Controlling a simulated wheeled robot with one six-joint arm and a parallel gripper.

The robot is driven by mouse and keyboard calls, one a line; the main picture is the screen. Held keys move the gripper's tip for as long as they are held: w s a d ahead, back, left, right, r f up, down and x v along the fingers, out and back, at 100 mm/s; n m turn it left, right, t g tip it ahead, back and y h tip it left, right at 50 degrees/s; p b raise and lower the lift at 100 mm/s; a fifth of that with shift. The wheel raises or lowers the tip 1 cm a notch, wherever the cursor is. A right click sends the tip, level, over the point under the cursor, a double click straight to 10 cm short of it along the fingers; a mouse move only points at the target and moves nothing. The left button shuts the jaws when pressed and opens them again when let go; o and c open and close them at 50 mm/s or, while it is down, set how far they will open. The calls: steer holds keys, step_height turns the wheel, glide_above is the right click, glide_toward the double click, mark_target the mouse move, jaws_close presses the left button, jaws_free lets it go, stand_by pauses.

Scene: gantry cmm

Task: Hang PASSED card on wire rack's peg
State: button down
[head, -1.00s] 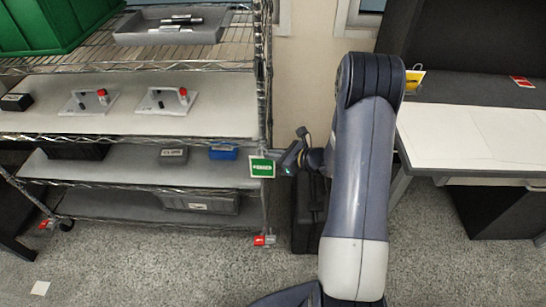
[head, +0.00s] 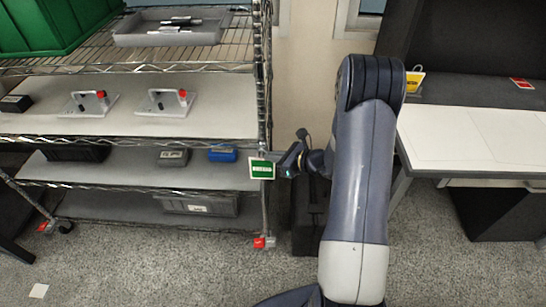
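The green card with a white border (head: 262,170) is in the head view, at the right front post of the wire rack (head: 262,110). Its lettering is too small to read. My gripper (head: 281,170) is just to the right of the card, with its tip at or very near the card's right edge. The fingers are too small to show whether they are open or shut on it. The peg cannot be made out; it may be hidden behind the card or gripper.
Grey floor is open in front.

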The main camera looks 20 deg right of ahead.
steer(key=shift+s+f, duration=0.1)
steer(key=shift+f, duration=0.2)
steer(key=c, duration=1.9)
jaws_free()
steer(key=shift+f, duration=0.1)
steer(key=o, duration=0.8)
steer(key=shift+r, duration=0.2)
steer(key=shift+d, duration=0.1)
steer(key=shift+s+d+r+p, duration=0.25)
steer(key=shift+s+d+r, duration=0.15)
steer(key=shift+d, duration=0.8)
steer(key=shift+s+d+r+p, duration=0.3)
steer(key=shift+d+r, duration=0.15)
steer(key=shift+d, duration=0.7)
steer(key=shift+s+d+r+p, duration=0.25)
steer(key=shift+s+d+r, duration=0.15)
steer(key=shift+d, duration=0.8)
steer(key=shift+s, duration=0.1)
steer(key=s, duration=0.2)
steer(key=s+a+b, duration=0.1)
steer(key=s, duration=0.1)
steer(key=s+a, duration=0.1)
steer(key=s, duration=0.1)
steer(key=shift+s+a+b, duration=0.1)
steer(key=shift+s+b, duration=0.1)
steer(key=shift+b, duration=0.2)
